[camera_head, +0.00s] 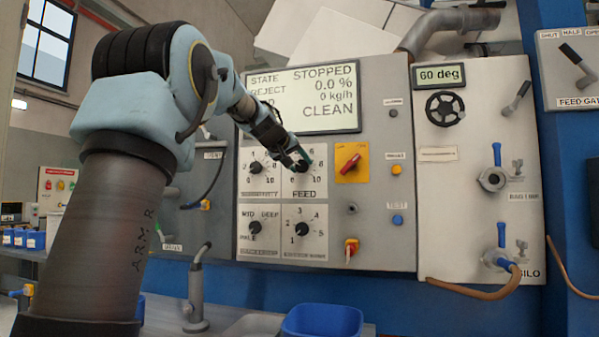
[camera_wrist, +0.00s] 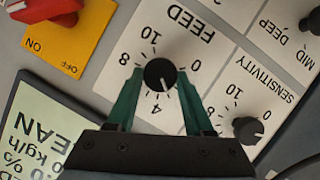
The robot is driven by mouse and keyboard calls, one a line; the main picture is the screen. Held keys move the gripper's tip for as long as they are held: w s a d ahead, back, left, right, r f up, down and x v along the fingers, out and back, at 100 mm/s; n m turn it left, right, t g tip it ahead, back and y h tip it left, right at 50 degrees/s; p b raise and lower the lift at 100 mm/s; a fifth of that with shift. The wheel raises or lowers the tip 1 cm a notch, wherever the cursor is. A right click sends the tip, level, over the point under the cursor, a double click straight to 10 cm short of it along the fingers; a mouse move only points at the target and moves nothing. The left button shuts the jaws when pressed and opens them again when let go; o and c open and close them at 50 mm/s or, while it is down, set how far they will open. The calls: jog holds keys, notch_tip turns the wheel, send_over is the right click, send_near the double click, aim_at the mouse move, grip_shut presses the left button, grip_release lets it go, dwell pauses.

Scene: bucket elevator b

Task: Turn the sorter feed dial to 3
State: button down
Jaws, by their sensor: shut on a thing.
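The FEED dial is a round black knob (camera_wrist: 160,74) on a white plate in the wrist view, which shows the panel upside down. My gripper (camera_wrist: 161,80) is shut on the knob, one green finger on each side. The knob's white mark points close to the 4, slightly toward the side of the 0. The 2 and the 6 are hidden by the fingers. In the head view my gripper (camera_head: 298,159) reaches the FEED dial (camera_head: 302,167) and partly covers it.
The SENSITIVITY dial (camera_head: 255,167) sits close on the left. Two more dials (camera_head: 255,227) (camera_head: 302,229) are below. A red switch on a yellow plate (camera_head: 350,163) is to the right. The display (camera_head: 315,95) above reads STOPPED, 0.0 %, 0 kg/h, CLEAN.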

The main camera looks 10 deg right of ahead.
jog(key=shift+c, duration=1.6)
grip_release()
jog(key=b+v, duration=0.2)
jog(key=v, duration=0.8)
jog(key=shift+s+a, duration=0.3)
